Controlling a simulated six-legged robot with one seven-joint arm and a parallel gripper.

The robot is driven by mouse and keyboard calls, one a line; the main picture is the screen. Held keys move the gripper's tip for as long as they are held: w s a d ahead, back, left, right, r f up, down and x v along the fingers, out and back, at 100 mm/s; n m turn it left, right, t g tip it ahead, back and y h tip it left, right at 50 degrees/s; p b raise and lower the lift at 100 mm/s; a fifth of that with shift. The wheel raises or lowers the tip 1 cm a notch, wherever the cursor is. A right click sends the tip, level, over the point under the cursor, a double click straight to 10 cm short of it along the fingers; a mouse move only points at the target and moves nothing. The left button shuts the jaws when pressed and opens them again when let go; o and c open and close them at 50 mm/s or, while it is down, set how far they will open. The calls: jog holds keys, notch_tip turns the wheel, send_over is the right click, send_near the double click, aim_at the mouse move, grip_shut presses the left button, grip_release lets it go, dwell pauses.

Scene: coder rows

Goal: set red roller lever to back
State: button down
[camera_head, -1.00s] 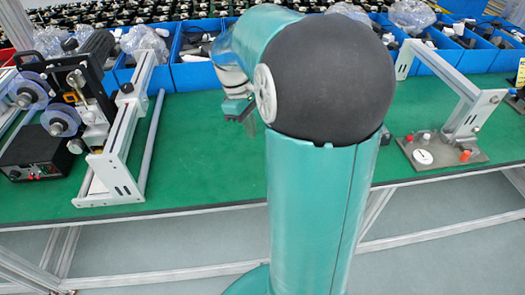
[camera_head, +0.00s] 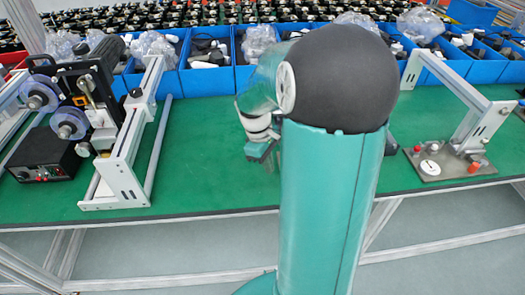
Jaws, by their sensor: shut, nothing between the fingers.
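No lever can be made out clearly as the red roller lever. On the right, a grey base plate (camera_head: 450,170) carries a white round knob (camera_head: 430,168), a red-orange piece (camera_head: 474,168) and a small red piece (camera_head: 417,150). On the left stands a black machine (camera_head: 90,85) with bluish rollers (camera_head: 68,122); no red lever shows on it. My gripper (camera_head: 266,162) is small and partly hidden behind my arm. It is shut and empty above the green table (camera_head: 210,150), apart from both fixtures.
A black control box (camera_head: 42,158) sits at the left. White-grey frames stand left (camera_head: 115,180) and right (camera_head: 470,105). Blue bins (camera_head: 205,78) line the back of the table. Green surface beside my gripper is clear. My arm blocks the middle.

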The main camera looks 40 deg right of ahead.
jog(key=shift+s+d+r, duration=0.1)
jog(key=shift+s+d, duration=0.15)
jog(key=shift+s, duration=0.5)
jog(key=shift+s+d+r, duration=0.1)
jog(key=shift+s+d, duration=0.1)
jog(key=shift+s, duration=0.55)
